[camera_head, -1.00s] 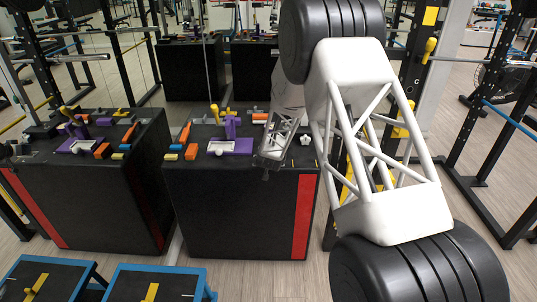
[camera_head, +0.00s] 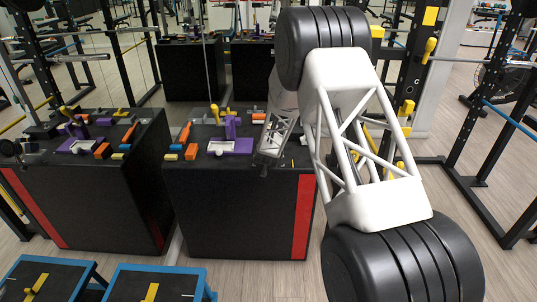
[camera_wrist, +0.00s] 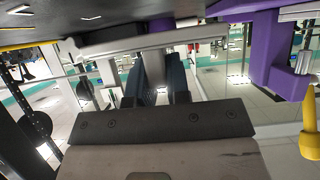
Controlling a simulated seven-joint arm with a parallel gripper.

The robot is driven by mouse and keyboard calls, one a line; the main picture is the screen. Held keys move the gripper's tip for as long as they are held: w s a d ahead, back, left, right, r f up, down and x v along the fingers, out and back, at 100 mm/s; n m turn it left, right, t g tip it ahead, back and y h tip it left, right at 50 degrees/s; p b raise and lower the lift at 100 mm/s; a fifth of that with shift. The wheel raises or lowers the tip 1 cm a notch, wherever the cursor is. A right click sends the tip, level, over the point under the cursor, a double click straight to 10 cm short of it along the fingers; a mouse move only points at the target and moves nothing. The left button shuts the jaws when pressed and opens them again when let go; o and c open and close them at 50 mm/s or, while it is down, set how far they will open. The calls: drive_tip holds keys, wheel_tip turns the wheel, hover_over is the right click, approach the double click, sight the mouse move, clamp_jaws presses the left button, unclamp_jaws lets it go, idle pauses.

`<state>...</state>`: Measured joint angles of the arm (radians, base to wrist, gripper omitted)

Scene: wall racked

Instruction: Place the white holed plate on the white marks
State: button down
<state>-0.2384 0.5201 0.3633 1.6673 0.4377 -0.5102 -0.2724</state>
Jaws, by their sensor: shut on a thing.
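My gripper (camera_head: 265,165) points down low over the right part of the black box top. In the wrist view, the dark fingers of my gripper (camera_wrist: 160,92) are shut on a pale grey-white piece (camera_wrist: 205,38), seen nearly edge-on as a long bar. It appears to be the white holed plate; its holes are not visible. Small white marks (camera_wrist: 90,18) show on the dark surface at the top of the wrist view, apart from the piece. I cannot make out the held piece in the head view.
A purple stand (camera_head: 232,145) with a white frame on its base stands left of my gripper; it also shows at right in the wrist view (camera_wrist: 265,50), beside a yellow tool (camera_wrist: 310,135). Orange (camera_head: 191,152), yellow and blue blocks lie further left. A mirror reflects the box.

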drive_tip(key=shift+f, duration=1.15)
drive_tip(key=shift+f, duration=0.1)
drive_tip(key=c, duration=1.1)
unclamp_jaws()
drive_tip(key=shift+f, duration=0.1)
drive_tip(key=shift+r, duration=0.2)
drive_tip(key=v, duration=1.2)
